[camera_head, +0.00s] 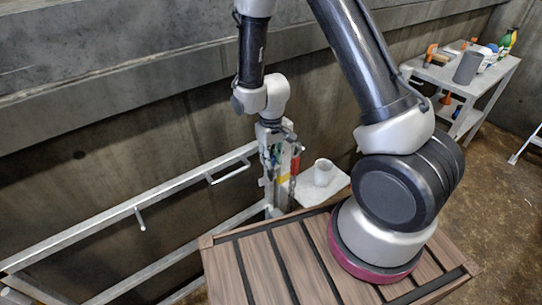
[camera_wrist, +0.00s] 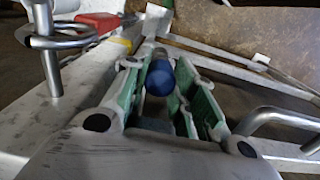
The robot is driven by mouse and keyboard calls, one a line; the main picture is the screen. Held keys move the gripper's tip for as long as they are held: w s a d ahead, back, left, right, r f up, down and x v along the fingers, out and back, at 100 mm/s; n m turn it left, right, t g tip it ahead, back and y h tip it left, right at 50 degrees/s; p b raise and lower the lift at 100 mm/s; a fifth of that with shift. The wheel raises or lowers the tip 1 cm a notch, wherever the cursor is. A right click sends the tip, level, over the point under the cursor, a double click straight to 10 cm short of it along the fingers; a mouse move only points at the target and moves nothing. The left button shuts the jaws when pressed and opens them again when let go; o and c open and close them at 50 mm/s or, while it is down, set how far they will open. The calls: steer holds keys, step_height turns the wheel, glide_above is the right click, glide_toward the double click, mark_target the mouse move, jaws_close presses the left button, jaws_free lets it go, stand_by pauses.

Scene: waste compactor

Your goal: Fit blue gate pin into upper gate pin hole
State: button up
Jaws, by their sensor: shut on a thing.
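The blue gate pin (camera_wrist: 160,77) shows as a blue rounded end between the green-padded fingers of my gripper (camera_wrist: 165,85) in the wrist view. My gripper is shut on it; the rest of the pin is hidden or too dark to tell. In the head view my gripper (camera_head: 278,143) is at the top of the pale gate post (camera_head: 272,190), where the gate rails (camera_head: 140,205) end. The pin is too small to tell there. The upper gate pin hole cannot be made out in either view, so I cannot tell whether the pin is in it.
A metal pin with a ring (camera_wrist: 48,45) and a red part (camera_wrist: 98,22) are close left of my gripper in the wrist view. A bent gate handle (camera_wrist: 285,117) is at right. A white cup (camera_head: 323,172) stands beside the post; a laden cart (camera_head: 470,85) is farther right.

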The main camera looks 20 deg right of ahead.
steer(key=shift+f, duration=0.95)
steer(key=o, duration=1.1)
steer(key=shift+c, duration=0.4)
steer(key=shift+r, duration=3.55)
